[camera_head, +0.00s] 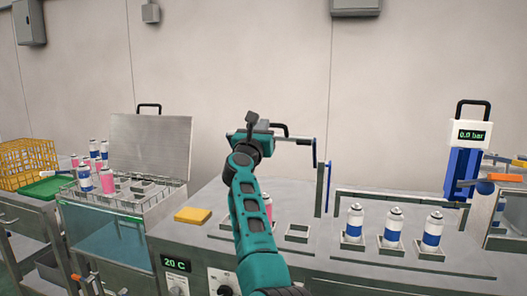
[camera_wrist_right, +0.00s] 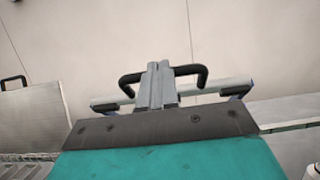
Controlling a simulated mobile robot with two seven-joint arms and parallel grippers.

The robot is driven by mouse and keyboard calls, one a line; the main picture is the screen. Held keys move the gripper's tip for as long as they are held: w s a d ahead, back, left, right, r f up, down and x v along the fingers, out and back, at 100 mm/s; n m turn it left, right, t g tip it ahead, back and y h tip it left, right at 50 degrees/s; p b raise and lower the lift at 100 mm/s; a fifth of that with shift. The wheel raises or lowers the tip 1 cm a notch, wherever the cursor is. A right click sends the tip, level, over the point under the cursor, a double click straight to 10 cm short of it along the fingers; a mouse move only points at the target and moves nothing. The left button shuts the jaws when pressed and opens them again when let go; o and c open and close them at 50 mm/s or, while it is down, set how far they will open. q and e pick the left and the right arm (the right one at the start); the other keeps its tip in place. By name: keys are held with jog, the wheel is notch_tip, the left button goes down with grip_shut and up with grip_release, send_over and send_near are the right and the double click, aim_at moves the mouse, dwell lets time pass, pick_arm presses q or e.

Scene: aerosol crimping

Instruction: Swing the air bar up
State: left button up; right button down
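The air bar (camera_head: 303,142) is a pale bar with a black handle (camera_head: 281,128) and blue ends, held high above the steel bench in the head view. In the right wrist view the bar (camera_wrist_right: 205,94) runs across, with its black handle (camera_wrist_right: 190,70) at the middle. My right gripper (camera_head: 251,130) is at the handle. Its grey fingers (camera_wrist_right: 160,84) are close together, with the handle passing through them, so it looks shut on the handle. My arm hides part of the bar and the bench below. My left gripper is not in view.
White-and-blue cans (camera_head: 391,227) stand in holders to the right, near a lower bar (camera_head: 400,196). A gauge (camera_head: 471,134) reads 0.0 bar. A yellow sponge (camera_head: 193,215) lies left of my arm, beside a water bath with an open lid (camera_head: 150,147). A yellow basket (camera_head: 25,163) is far left.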

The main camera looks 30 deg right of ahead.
jog(key=shift+g+y, duration=0.3)
jog(key=shift+y, duration=0.1)
jog(key=w+d+r, duration=0.2)
jog(key=w+d+r+p, duration=0.1)
jog(key=w+d+r, duration=0.1)
jog(key=d+r, duration=0.1)
jog(key=shift+w+r, duration=0.1)
jog(key=shift+w, duration=0.25)
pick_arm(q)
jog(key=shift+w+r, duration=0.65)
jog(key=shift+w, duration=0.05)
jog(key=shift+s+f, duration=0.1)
pick_arm(e)
jog(key=shift+f, duration=0.2)
jog(key=shift+f+b, duration=0.3)
jog(key=shift+f, duration=0.2)
jog(key=f, duration=0.1)
jog(key=f+b, duration=0.1)
jog(key=s+a+f+b, duration=0.1)
jog(key=shift+f, duration=0.3)
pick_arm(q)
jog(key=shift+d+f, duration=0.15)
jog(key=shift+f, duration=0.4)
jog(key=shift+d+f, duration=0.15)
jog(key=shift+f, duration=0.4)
pick_arm(e)
jog(key=s+a+f, duration=0.4)
jog(key=s+a, duration=0.1)
jog(key=a, duration=0.1)
jog(key=shift+f, duration=0.35)
